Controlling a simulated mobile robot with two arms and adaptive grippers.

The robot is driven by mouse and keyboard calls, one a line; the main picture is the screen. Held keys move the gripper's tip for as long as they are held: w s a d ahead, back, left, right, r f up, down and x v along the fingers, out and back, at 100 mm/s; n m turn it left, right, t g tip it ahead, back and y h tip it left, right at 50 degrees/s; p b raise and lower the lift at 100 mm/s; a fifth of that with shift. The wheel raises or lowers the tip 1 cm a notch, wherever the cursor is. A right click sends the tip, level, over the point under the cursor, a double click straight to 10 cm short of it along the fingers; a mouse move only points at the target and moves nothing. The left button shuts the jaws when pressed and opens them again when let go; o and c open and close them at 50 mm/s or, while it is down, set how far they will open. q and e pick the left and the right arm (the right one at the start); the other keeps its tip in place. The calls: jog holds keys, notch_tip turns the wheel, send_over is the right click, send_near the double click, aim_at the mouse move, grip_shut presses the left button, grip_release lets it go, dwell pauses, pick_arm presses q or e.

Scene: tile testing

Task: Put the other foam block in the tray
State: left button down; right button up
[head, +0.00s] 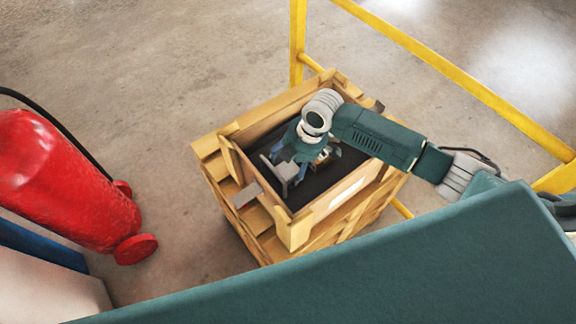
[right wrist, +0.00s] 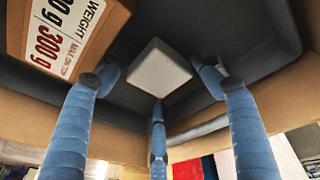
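In the right wrist view a pale grey-white foam block (right wrist: 160,68) lies on a dark surface inside the wooden crate (head: 243,172). My right gripper (right wrist: 158,80) has three blue fingers spread around the block, with gaps visible between the side fingertips and the block. It looks open. In the head view my right gripper (head: 303,158) reaches down inside the dark-lined crate, and its own parts hide the block there. I cannot make out a separate tray. My left gripper is not in view.
A cardboard box (right wrist: 75,35) marked "WEIGHT 300 g" stands close beside the right gripper's fingers. The crate's wooden walls surround the gripper. A yellow rail (head: 455,82) runs behind, and a red extinguisher (head: 62,180) stands at left. Bare floor lies between.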

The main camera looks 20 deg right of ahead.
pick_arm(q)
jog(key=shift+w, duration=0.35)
pick_arm(e)
jog(key=shift+r, duration=0.1)
jog(key=shift+d+r, duration=0.15)
jog(key=shift+r, duration=0.2)
pick_arm(q)
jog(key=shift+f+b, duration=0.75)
jog(key=shift+b, duration=0.05)
pick_arm(e)
jog(key=v, duration=1.1)
jog(key=shift+s, duration=0.1)
